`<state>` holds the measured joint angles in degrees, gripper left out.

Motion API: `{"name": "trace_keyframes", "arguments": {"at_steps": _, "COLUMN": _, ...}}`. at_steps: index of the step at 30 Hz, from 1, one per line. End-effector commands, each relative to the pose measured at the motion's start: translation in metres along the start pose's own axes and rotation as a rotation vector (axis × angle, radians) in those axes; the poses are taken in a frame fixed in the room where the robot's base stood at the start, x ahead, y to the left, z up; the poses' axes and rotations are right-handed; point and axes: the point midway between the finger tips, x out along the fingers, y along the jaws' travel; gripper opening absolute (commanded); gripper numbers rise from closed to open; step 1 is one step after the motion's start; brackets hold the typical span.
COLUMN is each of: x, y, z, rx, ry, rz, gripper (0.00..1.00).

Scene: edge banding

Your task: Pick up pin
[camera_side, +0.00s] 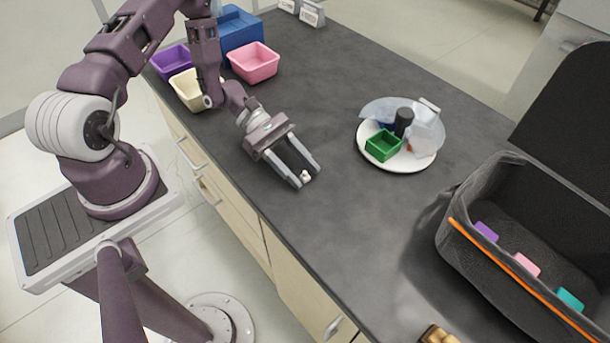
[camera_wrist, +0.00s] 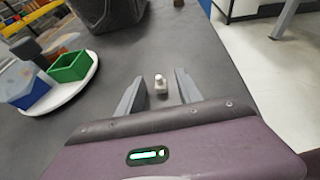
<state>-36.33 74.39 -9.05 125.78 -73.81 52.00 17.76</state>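The pin (camera_side: 306,177) is a small whitish piece on the dark countertop. In the side view it sits close to the tip of one of my fingers. In the wrist view the pin (camera_wrist: 160,84) stands between the lines of my two fingers, a little toward their tips. My gripper (camera_side: 309,176) is open and low over the counter, its fingers apart. In the wrist view my gripper (camera_wrist: 157,88) shows a clear gap on both sides of the pin. Nothing is held.
A white plate (camera_side: 367,129) with a green box (camera_side: 383,146), a black cylinder (camera_side: 403,122) and clear pieces lies to the right. A dark open bag (camera_side: 470,250) stands at far right. Pink (camera_side: 253,63), purple and cream bins are behind. Counter around the pin is clear.

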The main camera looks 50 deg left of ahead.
Motion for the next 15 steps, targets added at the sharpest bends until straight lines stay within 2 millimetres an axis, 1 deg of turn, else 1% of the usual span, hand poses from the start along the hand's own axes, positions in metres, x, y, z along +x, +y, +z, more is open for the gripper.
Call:
{"name": "trace_keyframes", "arguments": {"at_steps": 1, "x": -0.0002, "y": 0.0001, "z": 0.0000, "rx": 0.000, "ry": 0.000, "rz": 0.000, "gripper": 0.33}}
{"name": "trace_keyframes", "arguments": {"at_steps": 6, "x": -0.0003, "y": 0.0001, "z": 0.0001, "rx": 0.000, "ry": 0.000, "rz": 0.000, "gripper": 0.00}}
{"name": "trace_keyframes", "arguments": {"at_steps": 15, "x": -0.0004, "y": 0.0000, "z": 0.0002, "rx": 0.001, "ry": 0.000, "rz": 0.000, "gripper": 0.00}}
